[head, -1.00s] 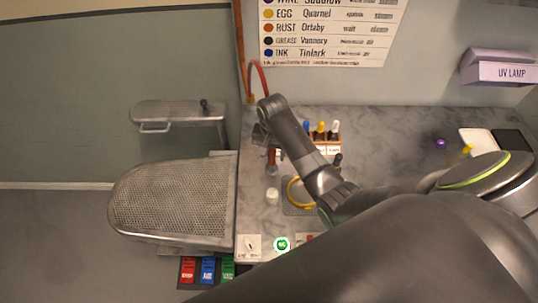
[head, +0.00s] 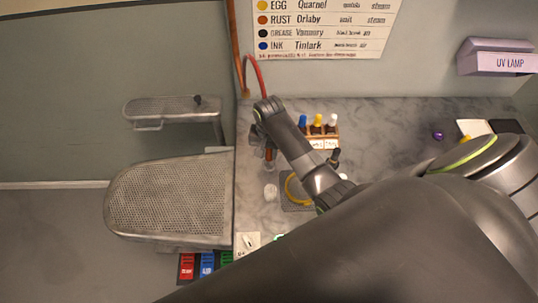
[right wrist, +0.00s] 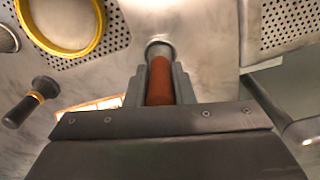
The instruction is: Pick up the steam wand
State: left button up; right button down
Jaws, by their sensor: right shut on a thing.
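The steam wand (right wrist: 160,80) shows in the right wrist view as a rust-brown grip with a round grey metal end. My right gripper (right wrist: 161,88) is shut on that brown grip, with a finger on either side of it. In the head view the wand's brown part (head: 269,155) shows small beside my right gripper (head: 262,145), near the left side of the marble counter. My arm hides much of it there. My left gripper is not in view.
A perforated metal pressing board (head: 165,200) lies to the left. A red hose (head: 259,75) hangs by the wall.

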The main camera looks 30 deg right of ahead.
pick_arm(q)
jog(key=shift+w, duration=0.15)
pick_arm(e)
jog(key=shift+w+r, duration=0.2)
jog(key=shift+r, duration=0.2)
notch_tip(320, 180, up, 6)
jog(key=shift+r+b, duration=0.1)
jog(key=shift+b, duration=0.8)
jog(key=shift+s+r+p, duration=0.1)
jog(key=shift+r+p, duration=0.5)
jog(key=shift+r, duration=0.3)
jog(key=shift+r+p, duration=0.35)
jog(key=shift+r, duration=0.2)
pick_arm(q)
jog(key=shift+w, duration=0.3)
